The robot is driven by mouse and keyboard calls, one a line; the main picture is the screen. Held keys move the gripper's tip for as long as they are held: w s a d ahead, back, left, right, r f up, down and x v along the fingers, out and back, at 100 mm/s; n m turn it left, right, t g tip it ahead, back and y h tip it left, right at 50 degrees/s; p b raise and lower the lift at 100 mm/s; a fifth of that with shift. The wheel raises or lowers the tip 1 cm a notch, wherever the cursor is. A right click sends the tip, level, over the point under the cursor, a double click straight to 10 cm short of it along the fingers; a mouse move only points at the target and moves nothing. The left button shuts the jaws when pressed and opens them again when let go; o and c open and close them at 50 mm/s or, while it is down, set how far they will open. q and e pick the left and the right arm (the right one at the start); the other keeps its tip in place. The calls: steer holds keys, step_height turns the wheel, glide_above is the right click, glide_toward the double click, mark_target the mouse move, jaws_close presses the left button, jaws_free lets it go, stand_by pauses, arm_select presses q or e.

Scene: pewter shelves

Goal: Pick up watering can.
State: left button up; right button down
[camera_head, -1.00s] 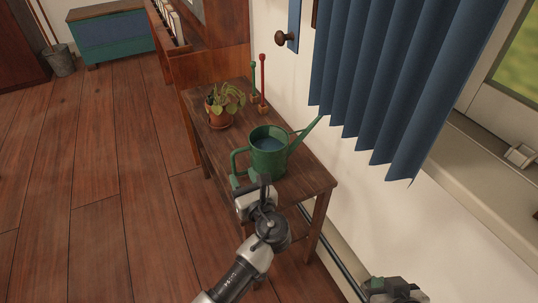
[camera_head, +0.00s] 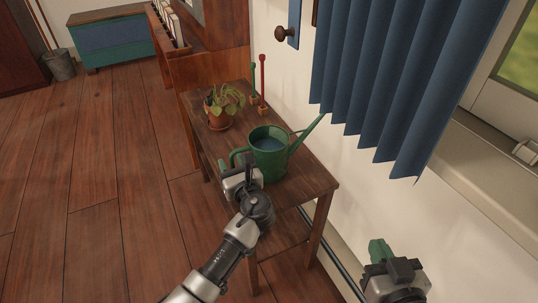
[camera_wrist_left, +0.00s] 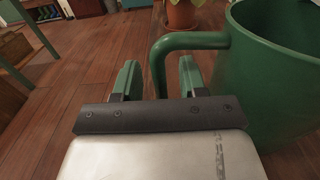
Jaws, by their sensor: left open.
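The green watering can (camera_head: 268,158) stands upright on a small wooden table (camera_head: 310,180), its spout pointing up and right toward the wall. It shows dark bluish inside. My left gripper (camera_head: 238,164) is at the handle side of the can. In the left wrist view the can (camera_wrist_left: 265,85) fills the right side. Its handle (camera_wrist_left: 185,42) curves down in line with the gap between the open green fingers of my left gripper (camera_wrist_left: 159,78). I cannot tell how deep the handle is between them. My right gripper (camera_head: 382,255) is at the lower right, away from the can; its jaw gap is not clear.
A potted plant (camera_head: 219,118) stands behind the can on the table, with small pots holding a red and a green stake (camera_head: 263,85) beside it. A blue curtain (camera_head: 390,80) hangs on the right wall. The wooden floor at left is clear.

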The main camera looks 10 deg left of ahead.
arm_select(q)
steer(key=shift+c, duration=0.4)
jaws_close()
stand_by(0.7)
steer(key=shift+r, duration=0.15)
